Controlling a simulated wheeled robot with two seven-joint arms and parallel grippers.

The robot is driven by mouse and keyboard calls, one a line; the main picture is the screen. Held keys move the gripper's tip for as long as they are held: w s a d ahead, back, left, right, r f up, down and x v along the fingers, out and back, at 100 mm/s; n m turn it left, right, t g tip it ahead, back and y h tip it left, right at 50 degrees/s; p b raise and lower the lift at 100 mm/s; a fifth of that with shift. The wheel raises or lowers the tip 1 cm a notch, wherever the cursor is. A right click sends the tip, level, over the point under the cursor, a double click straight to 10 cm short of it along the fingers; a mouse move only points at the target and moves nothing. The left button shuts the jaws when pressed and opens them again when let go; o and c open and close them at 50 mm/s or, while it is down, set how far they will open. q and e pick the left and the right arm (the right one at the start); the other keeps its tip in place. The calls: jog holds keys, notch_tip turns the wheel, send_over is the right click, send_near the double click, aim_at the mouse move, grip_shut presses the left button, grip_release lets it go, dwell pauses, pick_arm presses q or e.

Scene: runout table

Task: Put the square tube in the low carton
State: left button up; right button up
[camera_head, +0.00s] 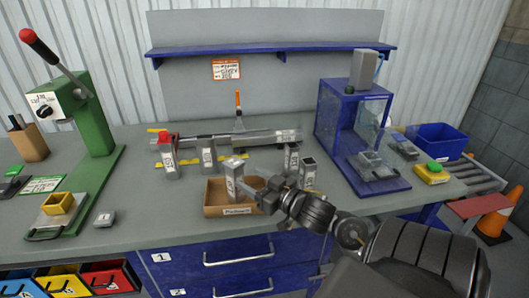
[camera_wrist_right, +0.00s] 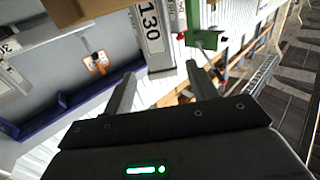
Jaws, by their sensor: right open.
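The low carton (camera_head: 214,210) is an open brown cardboard box with a white label on its front, near the middle of the bench. A grey square tube (camera_head: 234,182) with a white printed label stands about upright inside its outline; the front wall hides its lower end. My right gripper (camera_head: 254,186) is open at the right of this tube. In the right wrist view a tube labelled 130 (camera_wrist_right: 152,38) shows beyond and between the open fingers (camera_wrist_right: 160,88). Whether a finger touches it, I cannot tell. My left gripper is not in view.
A green lever press (camera_head: 95,125) stands left, a blue frame (camera_head: 340,120) right, and a blue bin (camera_head: 437,140) far right.

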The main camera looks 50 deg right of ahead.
jog(key=s, duration=0.4)
jog(key=shift+s+d, duration=0.1)
jog(key=shift+s, duration=0.25)
